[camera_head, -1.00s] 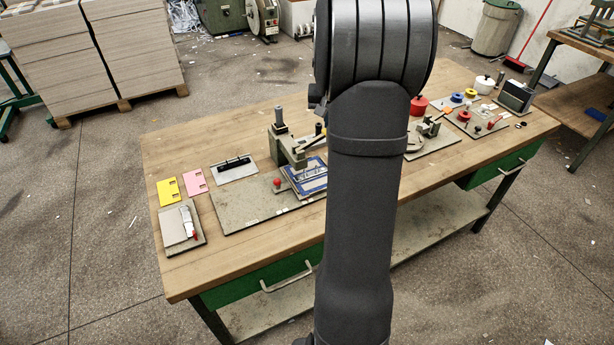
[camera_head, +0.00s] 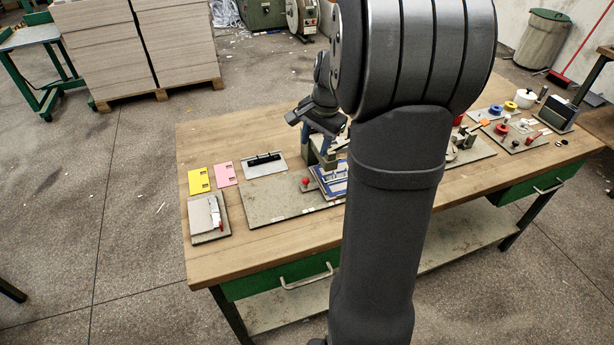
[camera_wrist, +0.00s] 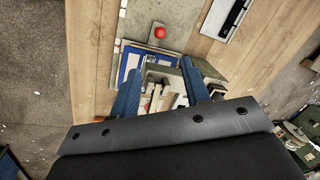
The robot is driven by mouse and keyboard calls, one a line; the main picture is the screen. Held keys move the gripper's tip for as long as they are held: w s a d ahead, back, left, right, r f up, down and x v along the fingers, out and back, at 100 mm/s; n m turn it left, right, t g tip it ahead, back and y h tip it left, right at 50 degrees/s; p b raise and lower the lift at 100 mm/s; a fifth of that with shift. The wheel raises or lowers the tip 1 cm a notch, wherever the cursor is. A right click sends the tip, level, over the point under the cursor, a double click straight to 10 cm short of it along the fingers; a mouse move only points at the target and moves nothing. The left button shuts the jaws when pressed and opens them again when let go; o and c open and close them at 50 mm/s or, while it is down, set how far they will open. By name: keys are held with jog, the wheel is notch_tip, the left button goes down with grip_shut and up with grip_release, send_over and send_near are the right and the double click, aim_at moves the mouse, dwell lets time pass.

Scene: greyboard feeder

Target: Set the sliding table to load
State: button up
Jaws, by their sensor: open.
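The grey baseplate (camera_head: 265,204) lies on the bench. What looks like the sliding table, a blue-edged plate (camera_head: 328,178), sits at its right end, partly hidden by my arm. A red knob (camera_head: 306,181) stands beside the plate's left edge. In the wrist view the red knob (camera_wrist: 159,33) is beyond the blue-edged plate (camera_wrist: 132,62). My gripper (camera_head: 325,128) is above the press-like fixture behind the plate. In the wrist view my gripper (camera_wrist: 160,76) is open and empty, its blue fingers apart and apart from the knob. A second small red part (camera_wrist: 147,107) shows between the fingers.
A yellow card (camera_head: 199,181), a pink card (camera_head: 225,173), a black-barred plate (camera_head: 264,164) and a board with a grey pad (camera_head: 207,216) lie left on the bench. Tools and spools crowd the right end. The bench's front-left strip is bare.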

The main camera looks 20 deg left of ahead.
aim_at(306, 179)
jog(key=a+f, duration=0.1)
jog(key=f, duration=0.8)
jog(key=a+f, duration=0.1)
jog(key=f, duration=0.4)
jog(key=shift+w+a+f, duration=0.1)
jog(key=shift+w+a, duration=0.2)
jog(key=shift+a, duration=0.05)
grip_shut()
